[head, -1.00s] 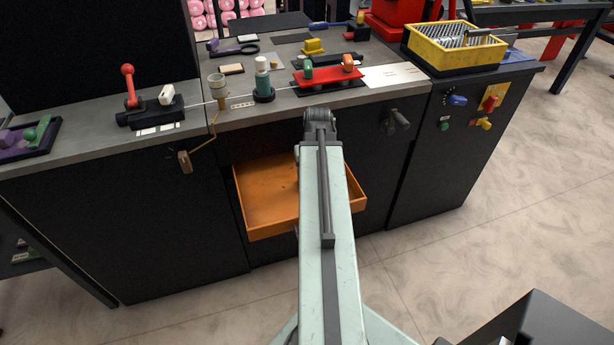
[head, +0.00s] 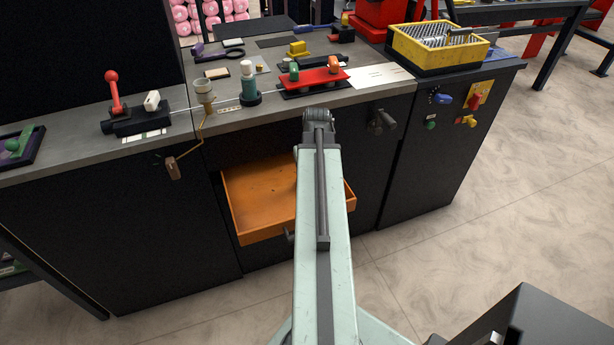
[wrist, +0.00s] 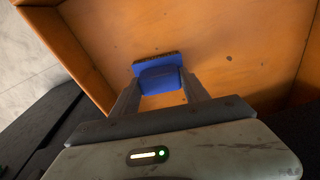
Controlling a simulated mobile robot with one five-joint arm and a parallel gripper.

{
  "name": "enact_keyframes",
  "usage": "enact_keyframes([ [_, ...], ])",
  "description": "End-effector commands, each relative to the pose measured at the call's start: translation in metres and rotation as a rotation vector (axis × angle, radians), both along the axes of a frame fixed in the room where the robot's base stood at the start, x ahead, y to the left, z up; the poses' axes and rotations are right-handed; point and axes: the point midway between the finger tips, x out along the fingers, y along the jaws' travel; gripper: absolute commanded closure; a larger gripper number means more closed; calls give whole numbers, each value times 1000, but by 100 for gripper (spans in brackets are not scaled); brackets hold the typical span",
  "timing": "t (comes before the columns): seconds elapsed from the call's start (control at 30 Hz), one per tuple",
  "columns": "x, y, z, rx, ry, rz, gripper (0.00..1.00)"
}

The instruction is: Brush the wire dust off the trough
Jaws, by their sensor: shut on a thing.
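The orange trough (head: 258,215) is an open, shallow tray pulled out like a drawer below the bench top. A few small dark specks lie on its floor in the wrist view (wrist: 238,48). My gripper (wrist: 162,88) is shut on a blue brush (wrist: 160,80), with a finger on each side. The brush's dark bristle edge points at the trough floor; whether it touches the floor I cannot tell. In the head view my arm covers the right part of the trough and hides the gripper and brush.
The trough's raised walls surround its floor. A yellow crate (head: 402,50) stands at right. Open floor (head: 480,235) lies front right.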

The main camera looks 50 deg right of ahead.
Motion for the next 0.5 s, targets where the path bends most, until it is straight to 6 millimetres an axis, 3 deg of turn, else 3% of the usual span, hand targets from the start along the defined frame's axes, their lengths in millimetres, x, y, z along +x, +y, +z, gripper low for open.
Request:
enact_keyframes([
  [0.2, -8, -13, 1, -1, 1, -3, 89],
  [0.5, -8, -13, 1, 0, 0, -1, 89],
])
